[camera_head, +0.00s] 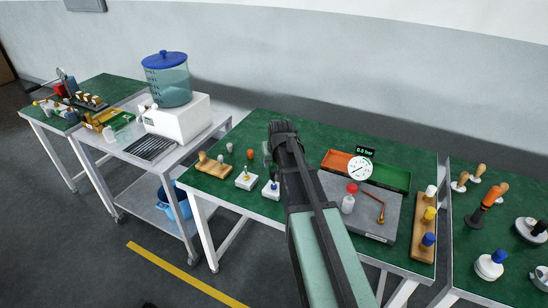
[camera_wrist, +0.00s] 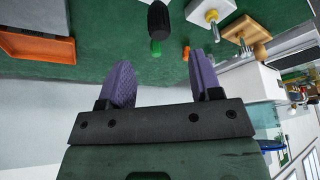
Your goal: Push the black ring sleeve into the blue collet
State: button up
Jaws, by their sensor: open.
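The blue collet (camera_head: 275,183) stands on a small white block on the green table, just left of my arm in the head view. I cannot tell whether this cylinder is the black ring sleeve. My gripper's two purple fingers (camera_wrist: 156,82) are open and wide apart, with nothing between them. The fingers are not clear in the head view.
A second white block with a yellow piece (camera_head: 246,175) and a wooden block (camera_head: 213,165) stand left of the collet. A small orange piece (camera_head: 250,154) is close by. A grey plate with a gauge (camera_head: 360,169), an orange-and-green tray (camera_head: 393,177) and a wooden rack (camera_head: 419,249) fill the right.

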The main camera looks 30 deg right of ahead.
jog(key=shift+v, duration=0.85)
jog(key=shift+s, duration=0.1)
jog(key=s+a+f+n+g+y, duration=0.1)
jog(key=s+a+g, duration=0.3)
jog(key=s+a, duration=1.5)
jog(key=shift+n, duration=0.8)
